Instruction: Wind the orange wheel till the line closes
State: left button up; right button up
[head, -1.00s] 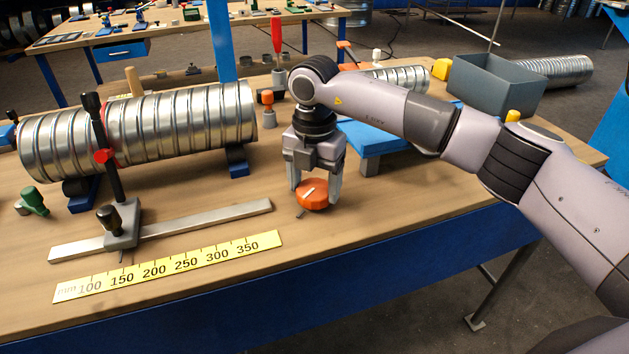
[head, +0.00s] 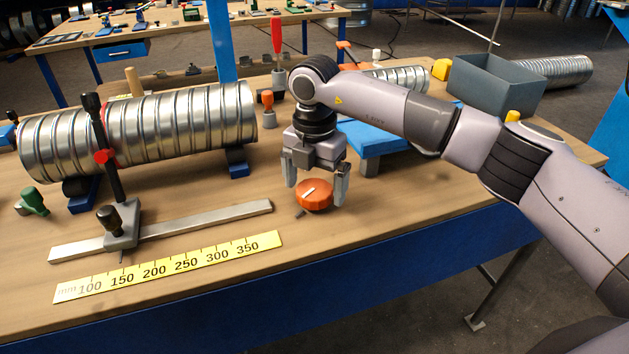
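The orange wheel (head: 316,201) is a low, scalloped knob near the front edge of the workbench. A short white stripe lies on its top, slanting from lower left to upper right. A short dark mark (head: 301,213) shows on the bench just in front of the wheel, to its left; a gap separates it from the stripe. My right gripper (head: 315,188) points down over the wheel, its fingers spread on the left and right sides, apart from the rim. It is open and holds nothing. My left gripper is not in view.
A ribbed metal duct (head: 180,125) rests on blue supports at the left. A clamp on a steel bar (head: 200,229) and a yellow ruler (head: 170,268) lie in front of it. A blue block (head: 375,140) and a grey bin (head: 492,85) stand behind my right arm.

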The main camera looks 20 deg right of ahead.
aim_at(315, 189)
notch_tip(315, 189, up, 7)
jog(key=shift+r+b, duration=0.1)
jog(key=shift+b, duration=0.3)
dwell(0.4)
